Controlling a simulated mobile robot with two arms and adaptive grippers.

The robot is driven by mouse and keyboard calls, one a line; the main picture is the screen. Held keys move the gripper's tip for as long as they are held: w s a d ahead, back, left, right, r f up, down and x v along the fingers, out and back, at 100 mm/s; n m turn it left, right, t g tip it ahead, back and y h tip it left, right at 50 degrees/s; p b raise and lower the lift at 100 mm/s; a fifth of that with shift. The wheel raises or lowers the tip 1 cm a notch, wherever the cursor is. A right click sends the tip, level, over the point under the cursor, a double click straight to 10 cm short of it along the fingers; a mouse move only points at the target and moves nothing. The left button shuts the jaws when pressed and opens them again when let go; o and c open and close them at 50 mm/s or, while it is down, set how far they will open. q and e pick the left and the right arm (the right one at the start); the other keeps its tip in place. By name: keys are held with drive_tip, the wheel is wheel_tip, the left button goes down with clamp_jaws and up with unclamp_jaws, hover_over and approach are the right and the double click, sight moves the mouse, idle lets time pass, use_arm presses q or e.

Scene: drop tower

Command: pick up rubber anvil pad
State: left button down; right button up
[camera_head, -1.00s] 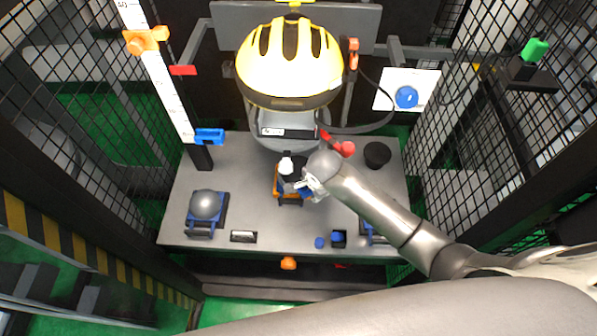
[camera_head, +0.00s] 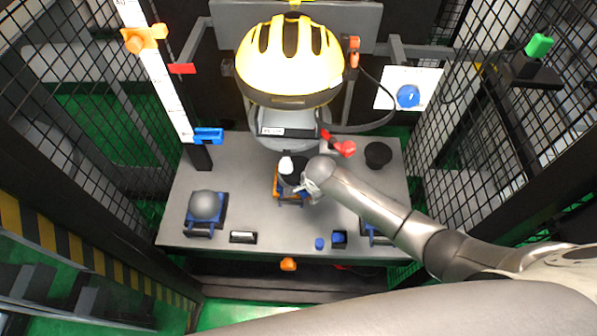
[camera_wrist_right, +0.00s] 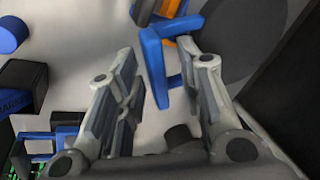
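My right gripper (camera_head: 309,190) is low over the middle of the grey table, at the right side of an orange and blue holder (camera_head: 277,187). In the right wrist view its two fingers (camera_wrist_right: 160,62) are apart, with the blue handle (camera_wrist_right: 155,62) of that holder showing in the gap; I cannot tell whether they touch it. A flat dark round piece (camera_head: 295,169) lies behind the holder. It looks like the rubber anvil pad, but I cannot be sure; it shows as a grey disc in the wrist view (camera_wrist_right: 238,35). My left gripper is not in view.
A yellow helmet (camera_head: 290,60) hangs above the back of the table. A grey ball (camera_head: 205,205) sits in a blue cradle at left. A black round piece (camera_head: 377,154) and red parts (camera_head: 345,148) lie at back right. A marker block (camera_head: 338,238) stands in front.

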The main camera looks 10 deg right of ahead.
drive_tip(key=shift+s, duration=0.1)
clamp_jaws()
drive_tip(key=shift+r, duration=0.1)
